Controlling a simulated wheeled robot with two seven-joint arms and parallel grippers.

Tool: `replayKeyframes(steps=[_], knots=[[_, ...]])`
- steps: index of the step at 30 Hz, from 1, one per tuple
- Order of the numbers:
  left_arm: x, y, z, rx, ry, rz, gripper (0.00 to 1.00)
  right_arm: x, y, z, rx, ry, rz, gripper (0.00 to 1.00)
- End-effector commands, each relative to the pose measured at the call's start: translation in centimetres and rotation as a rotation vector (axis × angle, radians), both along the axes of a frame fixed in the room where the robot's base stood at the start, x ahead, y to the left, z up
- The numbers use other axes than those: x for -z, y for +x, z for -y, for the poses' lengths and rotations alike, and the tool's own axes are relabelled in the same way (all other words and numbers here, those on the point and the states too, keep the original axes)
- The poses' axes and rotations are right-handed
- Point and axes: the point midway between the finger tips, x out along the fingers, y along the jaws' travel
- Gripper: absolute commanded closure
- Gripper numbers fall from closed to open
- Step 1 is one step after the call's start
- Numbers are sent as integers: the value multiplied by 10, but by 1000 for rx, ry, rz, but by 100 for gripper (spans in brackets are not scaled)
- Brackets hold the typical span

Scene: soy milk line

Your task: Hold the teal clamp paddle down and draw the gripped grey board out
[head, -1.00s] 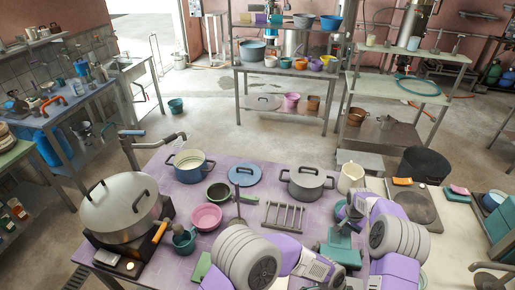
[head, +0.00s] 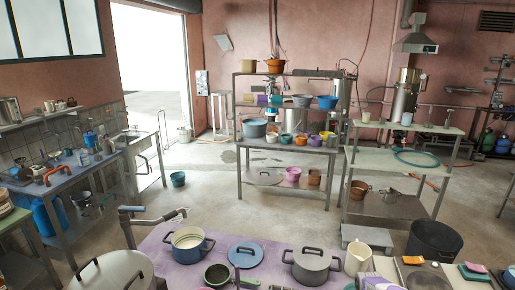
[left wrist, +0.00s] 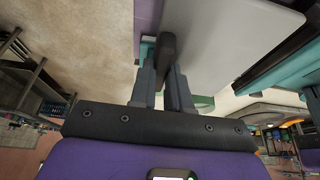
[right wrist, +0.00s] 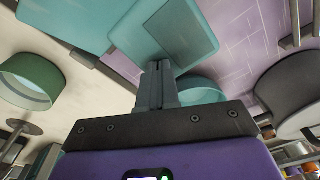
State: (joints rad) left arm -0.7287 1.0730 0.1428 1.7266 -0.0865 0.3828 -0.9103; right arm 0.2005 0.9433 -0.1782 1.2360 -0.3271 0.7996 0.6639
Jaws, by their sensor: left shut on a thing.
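In the left wrist view, my left gripper (left wrist: 166,90) is shut on a dark handle (left wrist: 168,52) that stands out against the grey board (left wrist: 235,40). A teal part with a black edge (left wrist: 285,72) lies to the right of the board, apart from it in this view. In the right wrist view, my right gripper (right wrist: 158,68) has its fingers together, their tips at the edge of the teal clamp paddle (right wrist: 178,28). I cannot tell whether they press on it. Another teal part (right wrist: 80,20) is beside it. The head view shows neither gripper.
In the head view, a blue pot (head: 188,243), a blue lid (head: 245,255), a lidded grey pot (head: 311,266) and a cream jug (head: 357,260) stand on the purple table (head: 160,238). A black bin (head: 433,240) is at the right. Open floor (head: 215,205) lies beyond.

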Motion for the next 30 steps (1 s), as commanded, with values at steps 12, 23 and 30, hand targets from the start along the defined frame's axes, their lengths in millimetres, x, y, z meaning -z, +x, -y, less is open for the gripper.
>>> replayKeyframes(steps=[12,23,30], knots=[[0,0,0,0,-1,1,100,-11,-2,0,0,-1,-6,100],[0,0,0,0,-1,1,100,-28,0,1,0,-2,2,100],[0,0,0,0,-1,1,100,-37,1,1,0,-1,3,100]])
